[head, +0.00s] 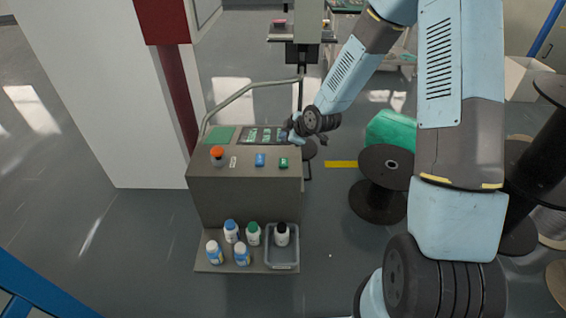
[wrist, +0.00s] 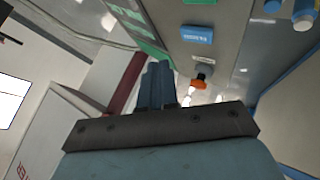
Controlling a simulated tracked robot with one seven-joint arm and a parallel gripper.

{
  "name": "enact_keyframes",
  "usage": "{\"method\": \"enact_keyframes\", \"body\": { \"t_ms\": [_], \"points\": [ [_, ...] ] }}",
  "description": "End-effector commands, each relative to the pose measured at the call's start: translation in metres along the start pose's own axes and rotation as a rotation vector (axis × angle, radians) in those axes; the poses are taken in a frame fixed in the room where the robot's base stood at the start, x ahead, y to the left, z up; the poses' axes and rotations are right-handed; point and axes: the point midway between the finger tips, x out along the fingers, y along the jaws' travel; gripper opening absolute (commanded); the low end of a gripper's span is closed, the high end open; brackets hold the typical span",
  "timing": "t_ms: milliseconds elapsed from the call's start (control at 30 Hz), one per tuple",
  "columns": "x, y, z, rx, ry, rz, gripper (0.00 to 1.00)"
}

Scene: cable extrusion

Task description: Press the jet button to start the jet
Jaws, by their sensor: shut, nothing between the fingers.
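A grey control console (head: 245,200) stands left of centre in the head view. The labels are too small to read, so I cannot tell which is the jet button. My gripper (head: 288,128) is over the right end of the upper panel, mostly hidden by the wrist. In the wrist view its fingers (wrist: 157,68) are together and empty. That view also shows the blue button (wrist: 197,34) and the orange knob (wrist: 200,82), apart from the fingertips.
Several bottles (head: 231,232) and a grey tray (head: 282,262) holding one bottle sit on the console's lower shelf. A bent metal rail (head: 245,92) rises behind the panel. A white wall (head: 110,90) stands at left. Black cable spools (head: 383,180) stand at right.

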Motion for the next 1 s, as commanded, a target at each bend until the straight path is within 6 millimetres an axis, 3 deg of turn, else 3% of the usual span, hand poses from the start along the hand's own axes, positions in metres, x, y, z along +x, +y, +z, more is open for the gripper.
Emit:
{"method": "enact_keyframes", "body": {
  "t_ms": [700, 1000],
  "points": [
    [0.052, -0.038, 0.037, 0.000, 0.000, -0.002, 0.00],
    [0.060, -0.044, 0.043, 0.000, -0.001, -0.001, 0.00]
  ]
}}
